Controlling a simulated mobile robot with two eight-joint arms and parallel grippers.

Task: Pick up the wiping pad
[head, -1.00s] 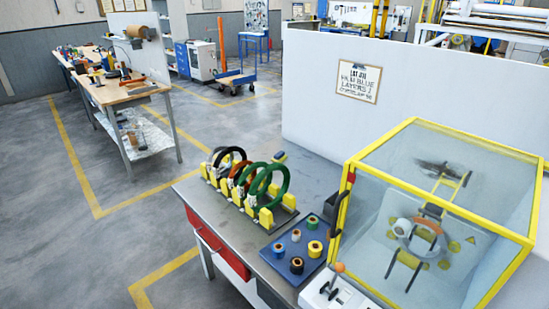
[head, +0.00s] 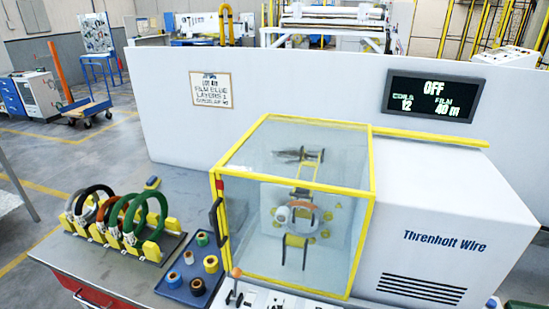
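I cannot identify a wiping pad with certainty. A small dark blue and yellow block (head: 152,183) lies on the bench behind the coil rack. At the bottom right edge, a green flat thing (head: 523,304) is mostly cut off by the frame, and I cannot tell what it is. Neither of my grippers shows in the head view.
A rack (head: 146,257) holds several upright coils. A blue tray (head: 172,292) of small rolls lies beside a clear yellow-framed enclosure (head: 375,215), shut. The white machine housing (head: 450,235) fills the right side. A display (head: 432,96) reads OFF.

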